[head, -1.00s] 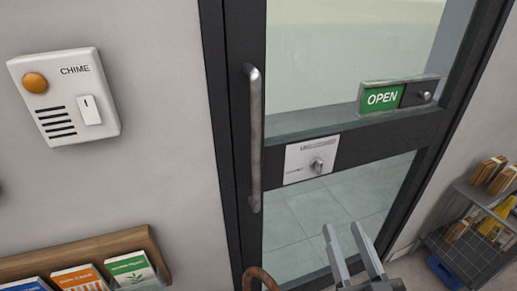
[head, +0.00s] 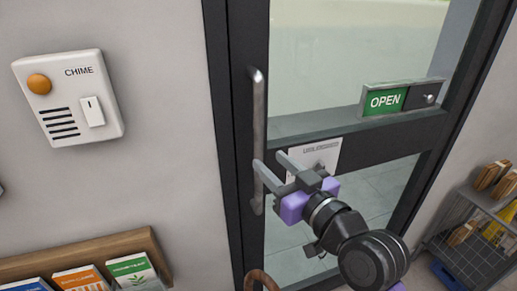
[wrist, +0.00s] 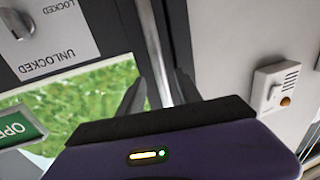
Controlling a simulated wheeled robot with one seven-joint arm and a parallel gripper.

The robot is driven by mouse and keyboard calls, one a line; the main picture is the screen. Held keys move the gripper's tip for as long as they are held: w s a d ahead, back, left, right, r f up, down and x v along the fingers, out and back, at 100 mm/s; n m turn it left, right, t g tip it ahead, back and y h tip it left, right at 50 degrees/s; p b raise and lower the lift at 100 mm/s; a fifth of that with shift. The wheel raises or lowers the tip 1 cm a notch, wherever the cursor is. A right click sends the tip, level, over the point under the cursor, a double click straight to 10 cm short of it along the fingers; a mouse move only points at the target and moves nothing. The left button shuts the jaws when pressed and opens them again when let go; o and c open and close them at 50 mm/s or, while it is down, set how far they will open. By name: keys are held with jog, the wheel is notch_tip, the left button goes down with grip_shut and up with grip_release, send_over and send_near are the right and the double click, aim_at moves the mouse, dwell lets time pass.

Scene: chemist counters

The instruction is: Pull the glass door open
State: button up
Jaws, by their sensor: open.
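The glass door (head: 350,35) has a dark frame and looks closed. Its vertical metal pull handle (head: 258,105) is on the left side of the door. My gripper (head: 269,158) is open at the handle's lower part, and its left finger overlaps the bar in the head view. In the wrist view the handle bar (wrist: 152,40) runs between the two open fingers (wrist: 160,78); I cannot tell whether either touches it. A white lock plate (head: 325,150) with a knob is partly hidden behind my gripper; the wrist view shows the plate (wrist: 55,35) upside down, reading LOCKED and UNLOCKED.
A green OPEN sign (head: 385,101) is on the door's crossbar. A chime panel (head: 70,98) is on the wall to the left, above a wooden leaflet rack (head: 85,256). A wire shelf (head: 455,235) stands at the right. A brown curved thing (head: 262,278) shows at the bottom edge.

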aim_at(261, 152)
jog(key=p+x, duration=0.1)
jog(key=x, duration=0.5)
jog(key=shift+w, duration=0.1)
grip_shut()
dwell(1.3)
